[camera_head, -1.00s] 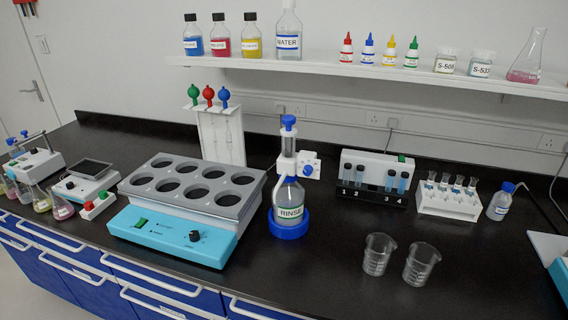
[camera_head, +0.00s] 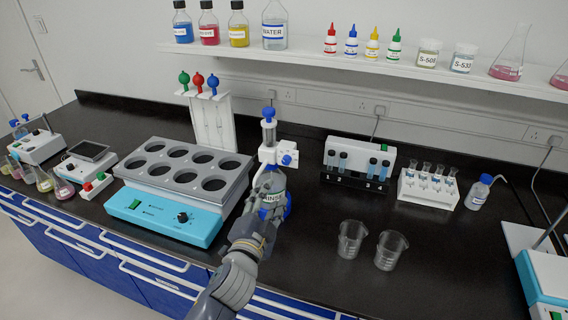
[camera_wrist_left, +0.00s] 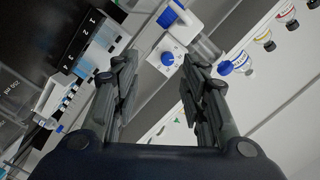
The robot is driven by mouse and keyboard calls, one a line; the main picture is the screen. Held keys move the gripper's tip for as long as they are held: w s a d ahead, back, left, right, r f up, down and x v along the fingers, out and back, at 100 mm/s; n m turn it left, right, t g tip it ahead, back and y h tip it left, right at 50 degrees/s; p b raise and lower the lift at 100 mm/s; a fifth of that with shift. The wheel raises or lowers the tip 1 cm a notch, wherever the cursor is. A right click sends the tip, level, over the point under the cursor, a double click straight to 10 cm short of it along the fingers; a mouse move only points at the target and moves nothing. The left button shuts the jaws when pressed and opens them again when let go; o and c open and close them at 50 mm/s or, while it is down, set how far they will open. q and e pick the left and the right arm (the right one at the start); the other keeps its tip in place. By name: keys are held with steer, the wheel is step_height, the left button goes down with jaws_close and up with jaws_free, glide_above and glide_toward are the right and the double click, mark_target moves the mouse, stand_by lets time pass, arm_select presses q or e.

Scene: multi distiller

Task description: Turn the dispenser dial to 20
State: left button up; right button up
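The dispenser (camera_head: 268,151) is a white head with a clear cylinder and a blue top knob, on the RINSE bottle (camera_head: 281,180) in a blue base. Its blue dial (camera_head: 287,160) sits on a white plate at the right of the head. My left gripper (camera_head: 269,178) is in front of the bottle, below the dial, and hides much of the bottle. In the left wrist view the gripper (camera_wrist_left: 160,66) is open and empty, and the dial (camera_wrist_left: 167,58) appears between the fingertips, seemingly beyond them. The dial's number is too small to read. My right gripper is not in view.
A heating block with round wells (camera_head: 182,175) stands close on the left. A cuvette rack (camera_head: 357,165) stands right of the dispenser, and two empty beakers (camera_head: 351,239) (camera_head: 390,250) stand at the front right. A shelf (camera_head: 370,68) with bottles runs above.

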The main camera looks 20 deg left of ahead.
mark_target(285, 162)
arm_select(q)
steer(key=shift+m+t, duration=0.3)
steer(key=shift+m, duration=0.1)
steer(key=w, duration=0.3)
steer(key=w+r+p, duration=0.1)
steer(key=w, duration=0.2)
steer(key=w+r+p, duration=0.1)
steer(key=w, duration=0.3)
steer(key=shift+w+d, duration=0.1)
steer(key=shift+w+f, duration=0.15)
steer(key=shift+w, duration=0.4)
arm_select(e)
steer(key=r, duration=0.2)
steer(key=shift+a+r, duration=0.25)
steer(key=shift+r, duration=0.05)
arm_select(q)
steer(key=shift+c, duration=0.2)
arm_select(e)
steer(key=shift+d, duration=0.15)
arm_select(q)
steer(key=c, duration=0.9)
jaws_close()
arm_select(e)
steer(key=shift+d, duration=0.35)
